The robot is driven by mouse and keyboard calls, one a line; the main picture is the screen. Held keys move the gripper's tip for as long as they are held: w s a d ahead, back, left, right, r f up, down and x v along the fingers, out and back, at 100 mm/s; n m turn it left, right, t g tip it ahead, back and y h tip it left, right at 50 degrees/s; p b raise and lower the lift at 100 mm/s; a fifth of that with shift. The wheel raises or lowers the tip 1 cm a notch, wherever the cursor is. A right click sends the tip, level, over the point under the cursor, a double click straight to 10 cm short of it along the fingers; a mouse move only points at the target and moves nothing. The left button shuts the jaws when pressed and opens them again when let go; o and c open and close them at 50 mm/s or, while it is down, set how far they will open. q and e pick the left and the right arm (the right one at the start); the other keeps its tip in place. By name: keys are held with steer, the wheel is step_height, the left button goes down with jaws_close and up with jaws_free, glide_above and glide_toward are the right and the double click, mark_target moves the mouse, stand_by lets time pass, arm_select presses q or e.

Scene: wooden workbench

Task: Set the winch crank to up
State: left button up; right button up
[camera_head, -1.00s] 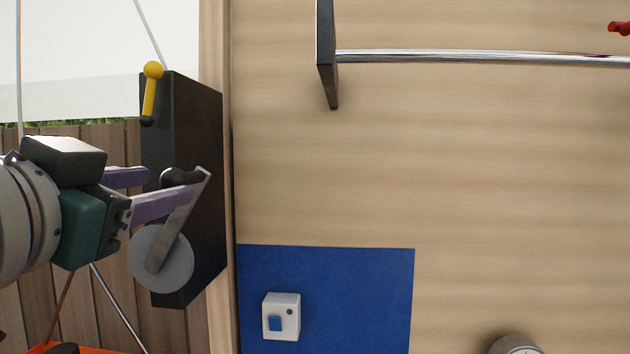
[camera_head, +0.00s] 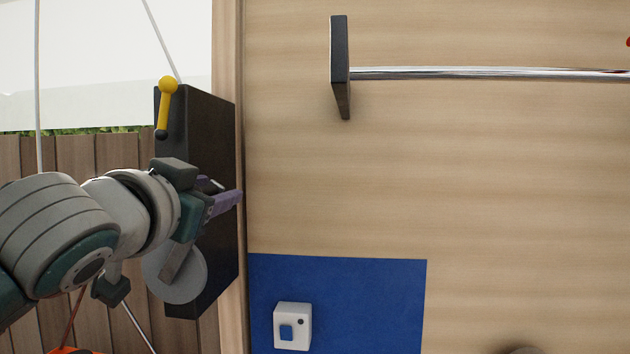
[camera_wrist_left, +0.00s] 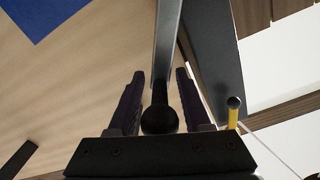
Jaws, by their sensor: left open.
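The winch crank is a grey disk (camera_head: 187,278) with a flat grey arm, low on the side of a black box (camera_head: 215,150) at the bench's left edge. My left gripper (camera_head: 226,190) is open in front of the box and hides the arm's upper end in the head view. In the left wrist view, the crank's black knob (camera_wrist_left: 159,117) lies between the two open fingers (camera_wrist_left: 160,76), close to the palm. The grey crank arm (camera_wrist_left: 168,40) runs away beyond it. Whether a finger touches the knob, I cannot tell. My right gripper is not in view.
A yellow-knobbed lever (camera_head: 166,105) sits above on the same box. A blue mat (camera_head: 370,300) with a white switch box (camera_head: 293,327) lies to the right. A chrome bar (camera_head: 490,73) on a black bracket (camera_head: 340,65) crosses the top. The wooden surface between is clear.

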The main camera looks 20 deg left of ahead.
arm_select(q)
steer(key=shift+c, duration=0.2)
jaws_close()
stand_by(1.3)
